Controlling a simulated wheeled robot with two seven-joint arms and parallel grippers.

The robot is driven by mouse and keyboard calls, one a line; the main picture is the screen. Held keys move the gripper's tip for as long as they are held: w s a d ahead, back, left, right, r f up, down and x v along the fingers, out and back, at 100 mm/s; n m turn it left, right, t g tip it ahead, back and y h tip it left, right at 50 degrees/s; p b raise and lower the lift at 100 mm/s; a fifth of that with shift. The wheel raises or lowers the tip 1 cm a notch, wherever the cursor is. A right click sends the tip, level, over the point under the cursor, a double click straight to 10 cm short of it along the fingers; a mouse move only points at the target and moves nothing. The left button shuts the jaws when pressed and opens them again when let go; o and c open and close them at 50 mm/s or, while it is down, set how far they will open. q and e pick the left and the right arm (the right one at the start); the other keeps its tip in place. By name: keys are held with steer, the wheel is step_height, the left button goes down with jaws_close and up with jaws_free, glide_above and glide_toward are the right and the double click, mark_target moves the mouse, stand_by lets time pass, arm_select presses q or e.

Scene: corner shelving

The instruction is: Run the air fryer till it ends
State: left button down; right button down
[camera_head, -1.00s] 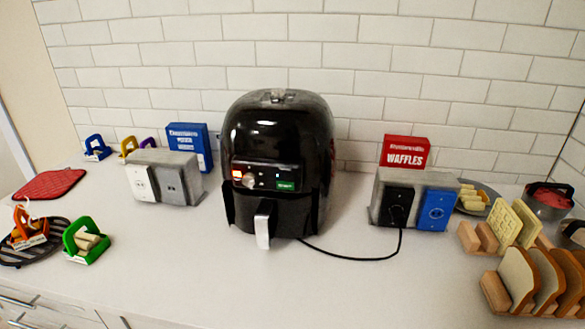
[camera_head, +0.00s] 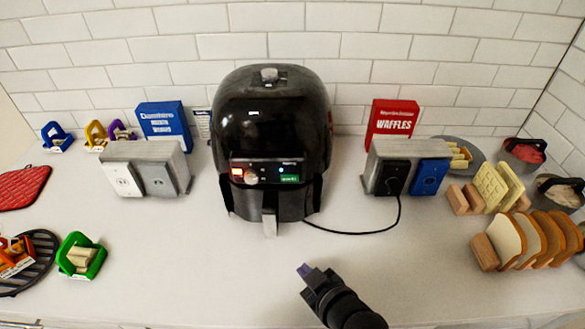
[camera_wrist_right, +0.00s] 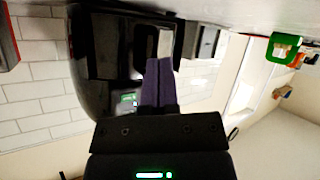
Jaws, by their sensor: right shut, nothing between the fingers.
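The black air fryer (camera_head: 272,120) stands upright on the counter against the tiled wall. Its front panel (camera_head: 266,173) has an orange-red lit part at the left, a round knob (camera_head: 251,178) and a green lit display (camera_head: 289,178). The light handle (camera_head: 269,222) is below, with the basket seated in the body. Its black cord runs to the black outlet (camera_head: 392,177) at the right. My right gripper (camera_head: 304,269) is shut and empty in front of the fryer, apart from it. In the right wrist view its purple fingers (camera_wrist_right: 158,82) are together, with the fryer (camera_wrist_right: 100,60) beyond. My left gripper is not in view.
A grey outlet box (camera_head: 146,168) stands left of the fryer. A blue box (camera_head: 165,127) and a red waffles box (camera_head: 391,122) are behind. Bread slices (camera_head: 520,240) in a rack and waffles (camera_head: 490,187) are at the right.

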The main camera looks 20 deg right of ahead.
mark_target(290, 178)
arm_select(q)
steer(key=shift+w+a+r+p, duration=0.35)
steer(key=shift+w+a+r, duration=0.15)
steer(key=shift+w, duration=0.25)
arm_select(e)
steer(key=w+a+r+n+t+y, duration=0.2)
steer(key=r+n+t+y, duration=0.3)
steer(key=r, duration=0.4)
steer(key=shift+w+r+t+y, duration=0.3)
steer(key=shift+w+t+y, duration=0.3)
steer(key=shift+t+y, duration=0.3)
steer(key=shift+d, duration=0.1)
